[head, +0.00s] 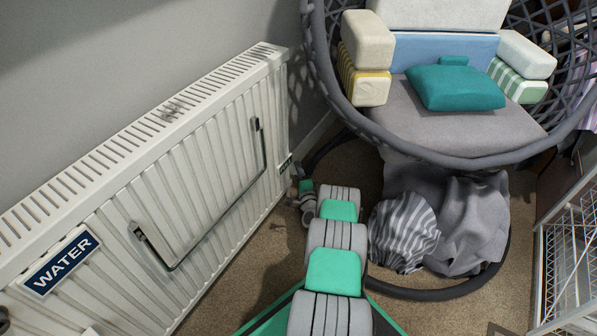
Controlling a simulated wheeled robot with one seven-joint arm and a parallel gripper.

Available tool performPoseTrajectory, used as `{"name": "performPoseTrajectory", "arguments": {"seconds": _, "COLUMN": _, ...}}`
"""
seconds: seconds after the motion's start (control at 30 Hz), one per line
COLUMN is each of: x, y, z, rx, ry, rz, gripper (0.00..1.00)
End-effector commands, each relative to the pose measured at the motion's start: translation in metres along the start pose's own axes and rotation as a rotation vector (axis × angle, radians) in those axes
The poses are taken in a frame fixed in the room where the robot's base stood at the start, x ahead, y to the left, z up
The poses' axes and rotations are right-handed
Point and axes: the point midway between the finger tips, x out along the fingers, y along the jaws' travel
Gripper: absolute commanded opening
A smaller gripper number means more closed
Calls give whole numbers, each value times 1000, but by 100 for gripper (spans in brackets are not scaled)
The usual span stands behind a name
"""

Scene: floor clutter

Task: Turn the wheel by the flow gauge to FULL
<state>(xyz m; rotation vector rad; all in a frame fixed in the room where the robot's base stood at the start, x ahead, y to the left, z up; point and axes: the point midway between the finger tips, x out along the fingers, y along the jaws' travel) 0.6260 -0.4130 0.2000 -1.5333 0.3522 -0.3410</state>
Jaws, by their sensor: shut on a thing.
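My arm reaches from the bottom of the head view to the far right end of the white radiator. My gripper (296,203) is small and dark there, low by the radiator's end. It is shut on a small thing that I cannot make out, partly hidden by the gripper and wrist. I cannot make out a flow gauge or the FULL mark. A small dark label (285,164) sits at the radiator's right end, its text too small to read. A blue WATER sign (61,260) is on the radiator's left part.
The ribbed radiator (100,215) carries a black rail (215,222). A hanging-style round chair (440,160) with cushions stands to the right, a striped cloth (402,232) and grey cloth (470,220) under it. A white wire rack (570,260) is at far right. Carpet (450,312) is free in front.

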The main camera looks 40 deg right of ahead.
Motion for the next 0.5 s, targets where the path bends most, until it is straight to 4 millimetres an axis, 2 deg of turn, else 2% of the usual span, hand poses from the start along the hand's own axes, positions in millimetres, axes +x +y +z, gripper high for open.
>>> {"name": "performPoseTrajectory", "arguments": {"seconds": 0.23, "x": 0, "y": 1, "z": -1, "rx": 4, "ry": 1, "rz": 3, "gripper": 0}}
{"name": "performPoseTrajectory", "arguments": {"seconds": 0.27, "x": 0, "y": 1, "z": -1, "rx": 4, "ry": 1, "rz": 3, "gripper": 41}}
{"name": "performPoseTrajectory", "arguments": {"seconds": 0.5, "x": 0, "y": 0, "z": 0, "rx": 3, "ry": 1, "rz": 2, "gripper": 60}}
